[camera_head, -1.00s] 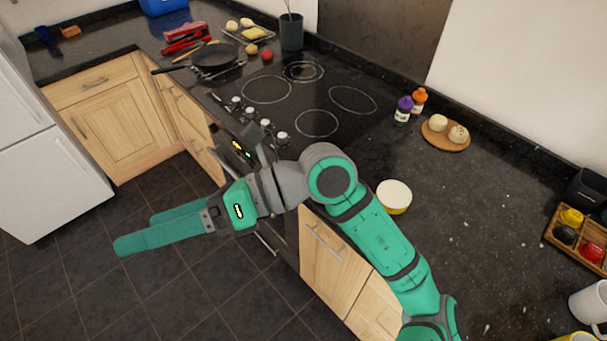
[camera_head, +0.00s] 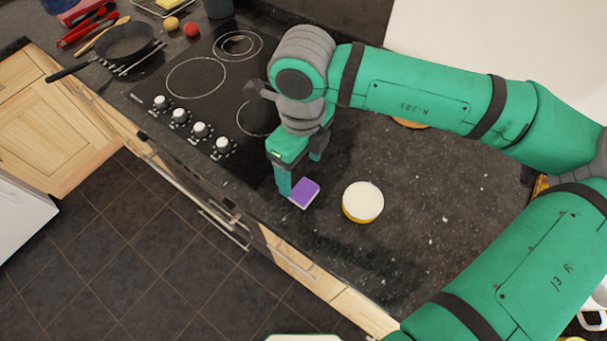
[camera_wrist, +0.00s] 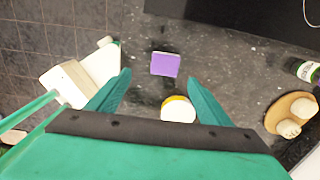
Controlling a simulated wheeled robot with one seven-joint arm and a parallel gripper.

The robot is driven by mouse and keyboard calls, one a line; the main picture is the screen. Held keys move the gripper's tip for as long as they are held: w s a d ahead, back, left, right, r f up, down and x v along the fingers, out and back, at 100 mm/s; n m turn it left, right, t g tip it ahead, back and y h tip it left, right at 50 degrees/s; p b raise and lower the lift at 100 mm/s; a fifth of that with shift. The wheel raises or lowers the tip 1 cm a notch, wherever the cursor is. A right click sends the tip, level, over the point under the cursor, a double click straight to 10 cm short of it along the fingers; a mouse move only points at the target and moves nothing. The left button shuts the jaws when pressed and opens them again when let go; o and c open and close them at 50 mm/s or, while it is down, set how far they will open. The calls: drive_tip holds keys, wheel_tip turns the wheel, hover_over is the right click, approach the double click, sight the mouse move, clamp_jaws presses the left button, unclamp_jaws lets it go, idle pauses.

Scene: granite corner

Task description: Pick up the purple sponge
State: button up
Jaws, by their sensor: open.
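The purple sponge (camera_head: 304,192) lies flat on the dark granite counter, close to its front edge, with a pale layer showing under the purple top. In the wrist view the sponge (camera_wrist: 165,64) lies ahead of my fingertips, roughly centred between them. My gripper (camera_head: 298,176) points down over the counter beside the sponge, next to the cooktop. Its two fingers are apart with nothing between them; the wrist view shows the open jaws (camera_wrist: 163,78) too. One finger stands close to the sponge's left side in the head view; whether it touches cannot be told.
A white-topped yellow bowl (camera_head: 363,201) stands just right of the sponge. The black cooktop (camera_head: 205,80) with its knobs is to the left, with a pan (camera_head: 124,43) beyond. In the wrist view, a round wooden board (camera_wrist: 291,114) and a bottle (camera_wrist: 306,70) are at the right.

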hover_over(304, 190)
wheel_tip(304, 190, down, 5)
drive_tip(key=shift+s+r, duration=0.1)
drive_tip(key=shift+s, duration=0.05)
drive_tip(key=shift+f, duration=2.95)
drive_tip(key=c, duration=1.2)
drive_tip(key=shift+r, duration=0.15)
